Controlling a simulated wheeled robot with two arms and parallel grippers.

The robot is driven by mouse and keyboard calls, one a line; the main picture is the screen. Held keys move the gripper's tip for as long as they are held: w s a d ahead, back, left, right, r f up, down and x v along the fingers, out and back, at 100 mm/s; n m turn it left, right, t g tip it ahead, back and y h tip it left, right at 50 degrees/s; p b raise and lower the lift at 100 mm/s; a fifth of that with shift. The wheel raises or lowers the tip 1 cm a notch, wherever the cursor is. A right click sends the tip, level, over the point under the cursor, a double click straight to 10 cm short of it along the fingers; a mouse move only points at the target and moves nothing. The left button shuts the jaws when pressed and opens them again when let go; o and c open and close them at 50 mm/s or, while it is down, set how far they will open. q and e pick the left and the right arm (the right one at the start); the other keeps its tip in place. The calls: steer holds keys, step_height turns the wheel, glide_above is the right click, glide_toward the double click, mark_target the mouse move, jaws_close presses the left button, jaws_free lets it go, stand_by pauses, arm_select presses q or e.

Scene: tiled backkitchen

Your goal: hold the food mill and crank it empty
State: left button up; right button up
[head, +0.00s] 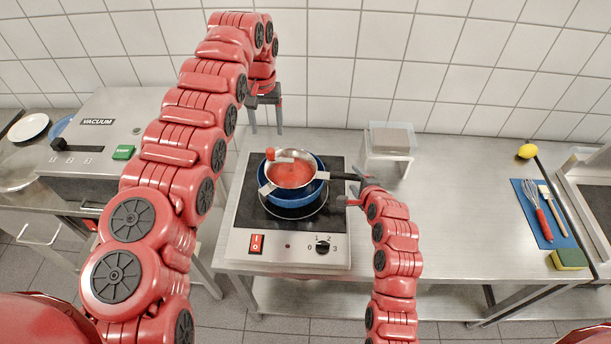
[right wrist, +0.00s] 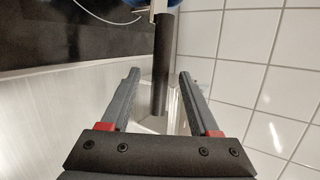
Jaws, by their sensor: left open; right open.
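The food mill (head: 291,174) is a metal bowl with red food inside, resting on a blue pot (head: 292,200) on the hob. Its crank has a red knob (head: 270,154) at the far left of the bowl. Its black handle (head: 343,176) points right. My right gripper (head: 351,184) is open at the handle's end. In the right wrist view the black handle (right wrist: 162,65) runs between the open fingers (right wrist: 160,78); contact cannot be told. My left gripper (head: 265,116) is open, fingers down, above and behind the crank knob, apart from it.
The hob (head: 247,215) has a red switch and a dial in front. A clear container (head: 389,140) stands behind right. A vacuum machine (head: 100,160) is at left. A blue mat (head: 532,205) with a whisk and brush, a sponge (head: 569,259) and a lemon (head: 527,151) lie right. The mid-right counter is clear.

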arm_select(q)
steer(key=shift+f+b, duration=0.3)
steer(key=shift+f, duration=0.05)
arm_select(e)
steer(key=shift+s+d+r, duration=0.1)
steer(key=shift+s+r, duration=0.15)
steer(key=shift+s, duration=0.3)
arm_select(q)
step_height(320, 180, down, 3)
steer(key=b, duration=0.2)
steer(key=shift+r+b, duration=0.2)
steer(key=shift+b, duration=0.1)
step_height(320, 180, up, 4)
steer(key=p, duration=0.3)
steer(key=shift+w+f+p, duration=0.1)
steer(key=shift+f+p, duration=0.15)
steer(key=shift+p, duration=0.1)
step_height(320, 180, up, 7)
steer(key=p, duration=0.6)
steer(key=shift+p, duration=0.35)
arm_select(e)
steer(key=v, duration=1.6)
arm_select(q)
steer(key=shift+f, duration=0.1)
